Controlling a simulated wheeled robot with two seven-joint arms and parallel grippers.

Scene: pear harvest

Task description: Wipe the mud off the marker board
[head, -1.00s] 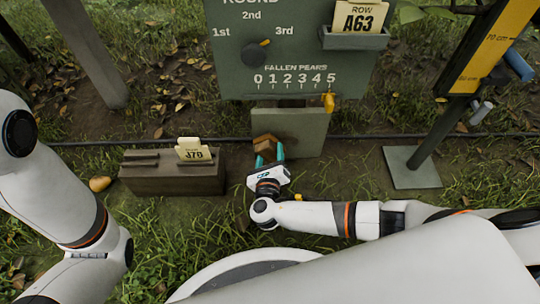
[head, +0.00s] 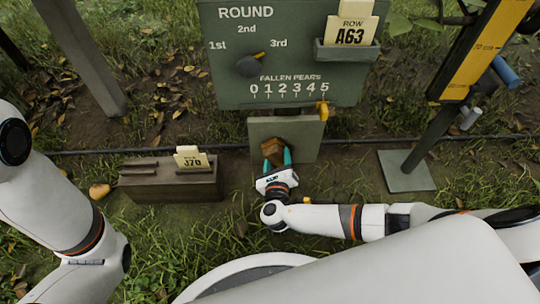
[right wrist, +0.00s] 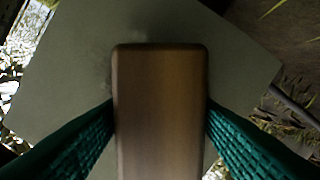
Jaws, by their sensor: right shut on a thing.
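The grey-green marker board (head: 306,146) stands low under the big green sign; it also fills much of the right wrist view (right wrist: 70,70). Faint pale smudges show on it there near the block's top left corner; I cannot make out clear mud. My right gripper (head: 276,157) is shut on a brown block (head: 272,147), held in front of the board's left half. In the right wrist view the block (right wrist: 160,110) sits between the teal fingers and hides the board behind it. I cannot tell whether it touches the board. My left gripper is out of view.
The green sign (head: 230,90) has a dark knob (head: 248,66), a yellow slider (head: 322,110) and a holder with an A63 card (head: 350,32). A brown box (head: 150,190) with a J70 card (head: 191,158) stands left. A post on a plate (head: 405,172) stands right. A pear (head: 99,191) lies on the grass.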

